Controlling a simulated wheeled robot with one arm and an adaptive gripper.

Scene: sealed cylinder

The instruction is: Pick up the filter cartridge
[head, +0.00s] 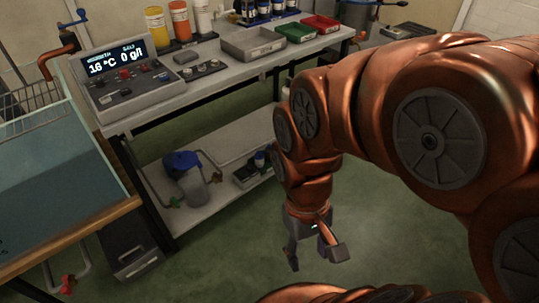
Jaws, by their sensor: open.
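A grey cylinder with a blue cap (190,180) is on the lower shelf, with pipes and green-tipped valves beside it. It looks like a filter housing, but I cannot tell whether it is or holds the filter cartridge. No other thing is clearly a cartridge. My gripper (315,256) hangs at the end of my copper-coloured arm, fingers down and apart, with nothing between them. It is over the green floor, in front of and to the right of the shelf, away from the cylinder.
A grey bench (220,83) holds a control panel (128,80), bottles, a grey tray (252,43), a green bin (295,32) and a red bin (321,23). A water tank (60,185) with a wooden rim stands at left. A dark drawer unit (133,248) is below. The floor near my gripper is clear.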

